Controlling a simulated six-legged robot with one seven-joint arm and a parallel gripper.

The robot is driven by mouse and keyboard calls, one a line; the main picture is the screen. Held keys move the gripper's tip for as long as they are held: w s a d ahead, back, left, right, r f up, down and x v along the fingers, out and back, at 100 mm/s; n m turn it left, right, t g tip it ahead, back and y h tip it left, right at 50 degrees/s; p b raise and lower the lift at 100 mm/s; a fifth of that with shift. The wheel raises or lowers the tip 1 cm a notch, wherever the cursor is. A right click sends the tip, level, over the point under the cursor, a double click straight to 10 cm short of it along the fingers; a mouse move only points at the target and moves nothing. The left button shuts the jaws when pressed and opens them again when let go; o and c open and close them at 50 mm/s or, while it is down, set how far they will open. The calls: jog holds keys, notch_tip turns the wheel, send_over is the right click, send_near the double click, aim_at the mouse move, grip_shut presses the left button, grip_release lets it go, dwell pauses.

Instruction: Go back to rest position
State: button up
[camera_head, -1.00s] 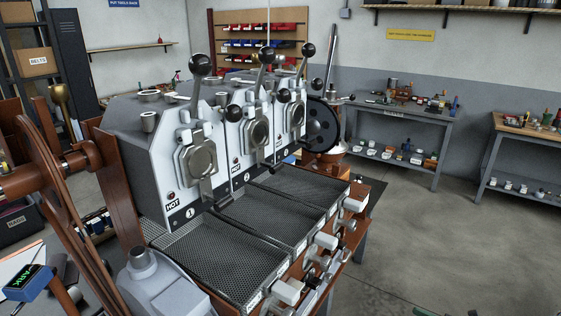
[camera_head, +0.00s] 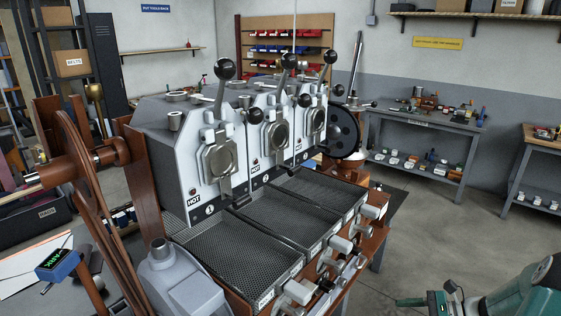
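The sample roaster (camera_head: 160,150) stands left of centre in the head view, with several white-fronted drums in a row. Its round door plates look shut, and black-knobbed levers rise above them. Mesh cooling trays (camera_head: 235,250) lie in front and look empty. Part of my green arm is at the bottom right corner. My gripper (camera_head: 410,302) seems to be at its left end, low at the bottom edge, right of the trays and apart from the roaster. The frame cuts it off, so its finger opening is unclear. I see nothing held in it.
A wooden wheel frame (camera_head: 88,190) and a grey motor housing (camera_head: 180,285) stand at the front left. A grey workbench (camera_head: 425,117) is at the back right, another bench (camera_head: 540,150) at the right edge. The floor (camera_head: 440,235) between is clear.

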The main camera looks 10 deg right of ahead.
jog(key=a+r+n+g+h, duration=0.65)
jog(key=a+r+n, duration=0.5)
jog(key=a, duration=0.55)
jog(key=s+a+r+n+t+h, duration=0.4)
jog(key=s+a+r+n+h, duration=0.1)
jog(key=s+a+r+n, duration=0.5)
jog(key=shift+a+r+n, duration=0.85)
jog(key=shift+a+n, duration=0.1)
jog(key=shift+a, duration=0.25)
jog(key=shift+s+t, duration=0.15)
jog(key=shift+t, duration=0.1)
jog(key=c, duration=0.3)
jog(key=shift+a, duration=0.1)
